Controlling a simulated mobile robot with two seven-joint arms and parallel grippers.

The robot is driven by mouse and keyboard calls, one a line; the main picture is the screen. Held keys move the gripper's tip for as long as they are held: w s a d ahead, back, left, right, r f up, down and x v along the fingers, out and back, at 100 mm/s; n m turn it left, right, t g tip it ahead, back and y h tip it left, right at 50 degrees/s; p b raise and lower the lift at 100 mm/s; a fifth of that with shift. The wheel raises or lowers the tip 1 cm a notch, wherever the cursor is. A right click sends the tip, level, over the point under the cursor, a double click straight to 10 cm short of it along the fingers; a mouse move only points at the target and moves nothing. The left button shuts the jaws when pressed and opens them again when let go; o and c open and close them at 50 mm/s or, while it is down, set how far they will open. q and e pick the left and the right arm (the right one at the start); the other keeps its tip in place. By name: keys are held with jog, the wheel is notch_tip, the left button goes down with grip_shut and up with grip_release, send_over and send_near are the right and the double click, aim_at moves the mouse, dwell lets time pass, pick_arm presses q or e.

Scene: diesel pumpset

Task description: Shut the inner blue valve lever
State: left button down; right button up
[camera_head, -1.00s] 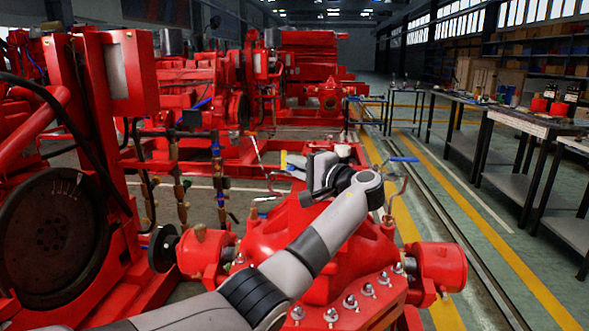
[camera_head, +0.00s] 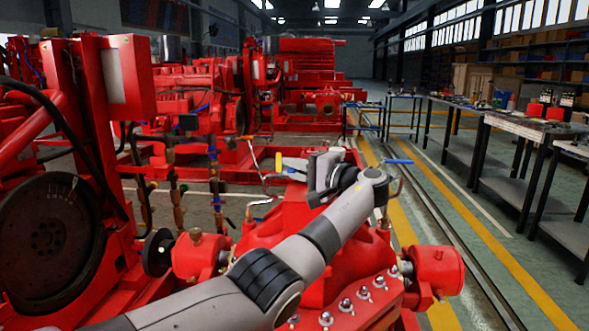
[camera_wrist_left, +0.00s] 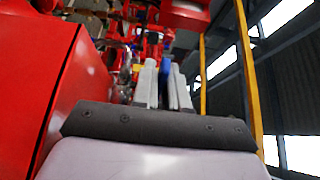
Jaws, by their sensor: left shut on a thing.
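My left gripper (camera_head: 291,166) reaches over the red pump casing (camera_head: 285,222) from the near side, its fingers pointing to the left in the head view. In the left wrist view its two pale fingers (camera_wrist_left: 164,88) are shut on a blue lever handle (camera_wrist_left: 166,70), which shows as a narrow blue strip between them. In the head view the palm and fingers hide most of this handle. A second blue lever (camera_head: 398,161) shows uncovered just right of my wrist, on a thin curved pipe. My right gripper is not in view.
A red panel post (camera_head: 125,75) and a dark flywheel (camera_head: 48,228) stand at the left. Thin pipes with small brass valves (camera_head: 178,205) hang left of the pump. Workbenches (camera_head: 530,128) line the right, beyond a clear floor with yellow lines.

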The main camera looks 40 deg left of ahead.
pick_arm(q)
jog(key=c, duration=1.2)
grip_release()
jog(key=shift+c, duration=0.2)
jog(key=shift+s+d, duration=0.1)
jog(key=shift+d, duration=3.45)
